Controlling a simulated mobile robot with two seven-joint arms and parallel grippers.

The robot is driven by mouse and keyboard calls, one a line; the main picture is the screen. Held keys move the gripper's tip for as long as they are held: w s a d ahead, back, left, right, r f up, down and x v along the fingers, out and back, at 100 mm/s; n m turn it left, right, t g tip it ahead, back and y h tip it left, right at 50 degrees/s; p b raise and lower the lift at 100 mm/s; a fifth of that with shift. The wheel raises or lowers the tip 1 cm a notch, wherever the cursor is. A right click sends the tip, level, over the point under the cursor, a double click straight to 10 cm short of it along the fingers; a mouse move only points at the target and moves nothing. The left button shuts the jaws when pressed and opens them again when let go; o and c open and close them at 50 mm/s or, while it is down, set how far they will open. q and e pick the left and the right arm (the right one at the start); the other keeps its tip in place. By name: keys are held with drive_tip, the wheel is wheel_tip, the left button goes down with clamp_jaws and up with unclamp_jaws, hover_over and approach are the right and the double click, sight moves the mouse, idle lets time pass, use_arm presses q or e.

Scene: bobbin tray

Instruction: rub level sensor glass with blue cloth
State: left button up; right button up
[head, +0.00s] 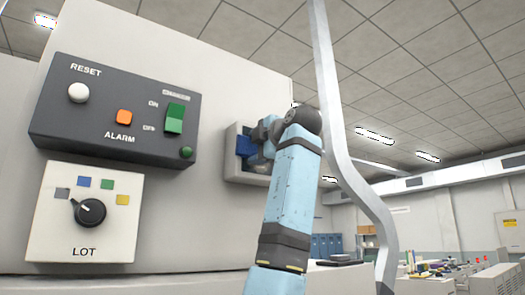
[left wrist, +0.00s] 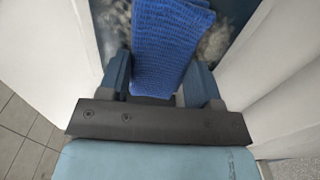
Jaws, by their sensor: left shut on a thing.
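The blue cloth (left wrist: 168,45) is between the two fingers of my left gripper (left wrist: 158,75) in the left wrist view, and the gripper is shut on it. Whitish smudges show on a dark surface, the level sensor glass (left wrist: 112,28), on both sides of the cloth. The cloth covers the middle of the glass; I cannot tell whether it touches. In the head view my left gripper (head: 264,140) reaches into a pale recessed frame on the machine's side, with a bit of blue cloth (head: 244,146) showing there. My right gripper is not in view.
Pale walls of the recess (left wrist: 270,70) stand close on both sides of the gripper. A dark control panel (head: 118,112) with buttons and a switch and a LOT dial plate (head: 85,212) are at left. A bent grey post (head: 340,130) stands right of my arm.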

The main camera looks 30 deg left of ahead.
sight(246, 138)
use_arm(q)
drive_tip(key=shift+s+a+f+b, duration=0.1)
drive_tip(key=shift+s+a+b, duration=0.25)
drive_tip(key=shift+s, duration=0.35)
drive_tip(key=shift+s+a, duration=0.3)
drive_tip(key=shift+s, duration=0.5)
wheel_tip(246, 138, up, 2)
drive_tip(key=shift+w+r+p, duration=0.1)
drive_tip(key=shift+p, duration=0.75)
drive_tip(key=w+d+p, duration=0.3)
drive_tip(key=w+d, duration=0.1)
drive_tip(key=w, duration=0.6)
drive_tip(key=shift+d, duration=0.2)
